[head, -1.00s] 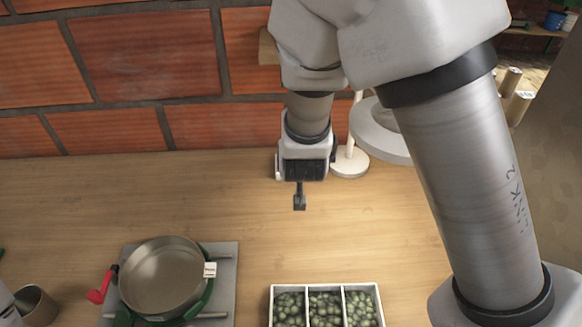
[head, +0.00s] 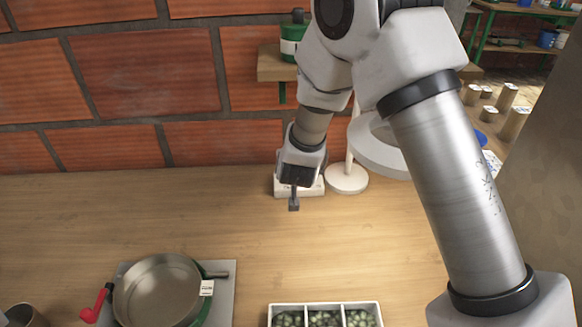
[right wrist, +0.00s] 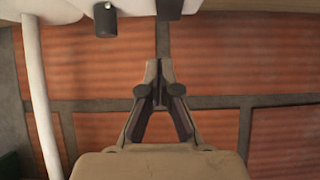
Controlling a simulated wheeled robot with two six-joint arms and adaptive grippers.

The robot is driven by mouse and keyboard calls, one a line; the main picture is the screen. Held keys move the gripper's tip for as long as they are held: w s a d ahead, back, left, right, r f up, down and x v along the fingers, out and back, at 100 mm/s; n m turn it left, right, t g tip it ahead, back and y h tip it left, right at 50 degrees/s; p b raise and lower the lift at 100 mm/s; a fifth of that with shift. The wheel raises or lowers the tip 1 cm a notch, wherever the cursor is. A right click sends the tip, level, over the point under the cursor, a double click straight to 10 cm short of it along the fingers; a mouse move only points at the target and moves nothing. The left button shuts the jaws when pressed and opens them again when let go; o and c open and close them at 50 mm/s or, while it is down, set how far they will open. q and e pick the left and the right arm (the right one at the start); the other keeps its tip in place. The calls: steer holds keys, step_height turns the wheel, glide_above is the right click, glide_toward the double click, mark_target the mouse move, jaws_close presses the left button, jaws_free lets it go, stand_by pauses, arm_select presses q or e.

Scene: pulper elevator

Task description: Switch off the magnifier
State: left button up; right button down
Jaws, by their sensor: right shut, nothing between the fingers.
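The magnifier (head: 383,153) has a pale ring head, a thin post and a round white base (head: 346,180) at the back of the counter, by the brick wall. Part of its ring is hidden behind my right arm. My right gripper (head: 293,204) is shut and empty, pointing down just left of the base. A low white box (head: 315,187) is partly hidden behind it. In the right wrist view my shut fingers (right wrist: 159,85) point toward two dark knobs (right wrist: 105,19) on pale surfaces at the top edge. The white post (right wrist: 42,100) rises on the left there. My left gripper is out of view.
A wooden wall shelf (head: 268,63) holds a green container (head: 291,45) above the gripper. A metal pan (head: 156,290) is at the front left. A white divided tray (head: 274,309) of green pieces is at the front centre. The middle counter is clear.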

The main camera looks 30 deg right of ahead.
steer(key=f, duration=0.2)
steer(key=w+f, duration=0.1)
steer(key=f, duration=0.1)
steer(key=shift+d+f, duration=0.1)
steer(key=shift+d, duration=0.1)
steer(key=shift+r+p, duration=0.2)
steer(key=shift+p, duration=0.25)
steer(key=shift+f, duration=0.3)
